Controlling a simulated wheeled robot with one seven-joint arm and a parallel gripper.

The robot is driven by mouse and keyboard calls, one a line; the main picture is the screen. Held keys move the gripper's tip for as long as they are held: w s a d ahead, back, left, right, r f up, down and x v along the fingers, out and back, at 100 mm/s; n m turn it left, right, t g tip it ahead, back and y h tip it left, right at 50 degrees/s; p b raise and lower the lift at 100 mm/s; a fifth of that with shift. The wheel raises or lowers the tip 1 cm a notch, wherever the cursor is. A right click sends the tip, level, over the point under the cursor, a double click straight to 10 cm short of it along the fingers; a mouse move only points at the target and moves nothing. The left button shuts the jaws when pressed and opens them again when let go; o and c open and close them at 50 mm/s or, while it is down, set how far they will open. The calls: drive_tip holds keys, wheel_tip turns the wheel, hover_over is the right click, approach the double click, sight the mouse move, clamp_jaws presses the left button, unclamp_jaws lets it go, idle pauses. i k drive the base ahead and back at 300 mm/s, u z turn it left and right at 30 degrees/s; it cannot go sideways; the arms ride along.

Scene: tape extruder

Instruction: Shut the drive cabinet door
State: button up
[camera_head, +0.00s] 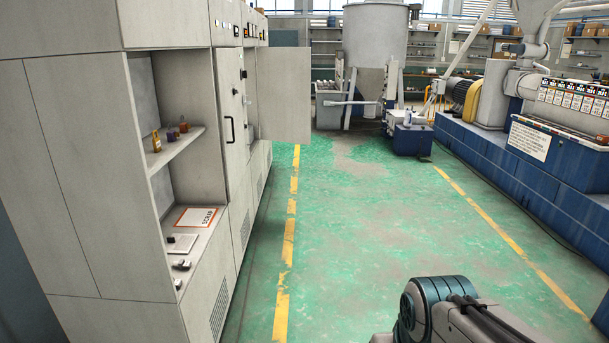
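A row of grey cabinets (85,150) stands along the left side. A plain grey door (284,95) stands open farther down the row, sticking out to the right over the aisle. Its hinge side is at the cabinet front; what is inside behind it is mostly hidden. Nearer, a panel with a black handle (230,130) looks flush with the cabinet front. No label shows which cabinet is the drive cabinet. Part of my arm shows at the bottom right, well short of the open door. My gripper is out of view.
The green floor (350,230) between the yellow lines is clear. A blue machine base (520,165) runs along the right; a blue wheeled unit (410,137) and a grey hopper (375,40) stand beyond.

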sight(284, 74)
drive_tip(key=z, duration=0.25)
drive_tip(key=i, duration=1.55)
drive_tip(key=z, duration=0.35)
drive_tip(key=i, duration=1.6)
drive_tip(key=z, duration=0.15)
drive_tip(key=i, duration=3.25)
drive_tip(key=u, duration=0.15)
drive_tip(key=i, duration=1.6)
drive_tip(key=u, duration=1)
drive_tip(key=i, duration=1.05)
drive_tip(key=u, duration=2)
drive_tip(key=i, duration=1.25)
drive_tip(key=u, duration=0.55)
